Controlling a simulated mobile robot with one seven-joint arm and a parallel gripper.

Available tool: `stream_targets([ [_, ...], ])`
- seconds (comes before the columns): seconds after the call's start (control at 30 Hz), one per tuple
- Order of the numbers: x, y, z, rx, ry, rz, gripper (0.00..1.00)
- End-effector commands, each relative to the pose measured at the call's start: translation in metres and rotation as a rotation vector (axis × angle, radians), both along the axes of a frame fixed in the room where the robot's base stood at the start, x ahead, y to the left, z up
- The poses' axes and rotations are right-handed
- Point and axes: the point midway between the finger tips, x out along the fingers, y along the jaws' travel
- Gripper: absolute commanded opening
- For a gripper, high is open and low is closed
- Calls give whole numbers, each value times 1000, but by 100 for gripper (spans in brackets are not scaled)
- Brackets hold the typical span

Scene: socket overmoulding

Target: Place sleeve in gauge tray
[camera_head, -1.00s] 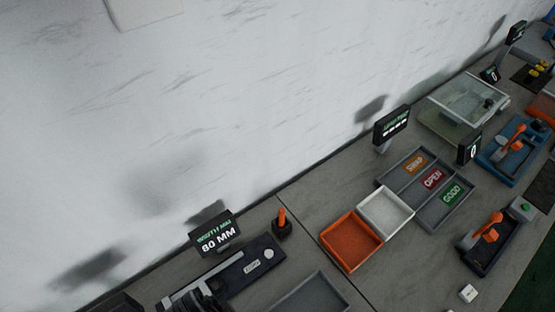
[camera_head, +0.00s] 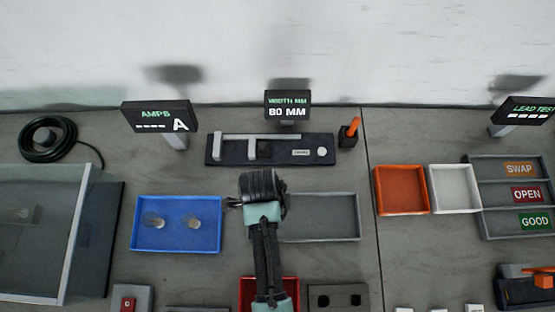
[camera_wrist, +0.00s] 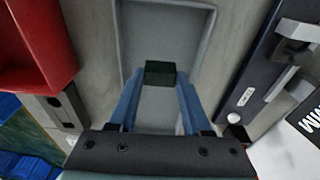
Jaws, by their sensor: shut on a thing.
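The sleeve (camera_wrist: 160,69) shows in the wrist view as a small dark green-black block between the fingertips of my gripper (camera_wrist: 160,80). The two blue fingers are shut on it. Behind it in that view lies the empty-looking grey tray (camera_wrist: 203,22), which I take as the gauge tray; the sleeve appears above its floor, but its height is unclear. In the head view this grey tray (camera_head: 338,239) is right of my black wrist, in front of the width gauge (camera_head: 285,155). My wrist hides the tray's left end, the fingers and the sleeve there.
The width display (camera_head: 287,106) reads 80 MM behind the gauge. A blue tray (camera_head: 178,248) with two pale round pieces stands left, a red tray (camera_head: 247,283) in front. A two-holed block (camera_head: 338,297) is in front of the grey tray. Orange (camera_head: 401,211) and white (camera_head: 455,209) trays stand right.

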Motion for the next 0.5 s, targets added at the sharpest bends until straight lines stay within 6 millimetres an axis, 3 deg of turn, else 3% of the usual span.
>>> stream_targets([
  [0.3, 0, 0, -39, 0, 1, 0, 0],
  [0.5, 0, 0, -43, 0, -2, -1, 0],
])
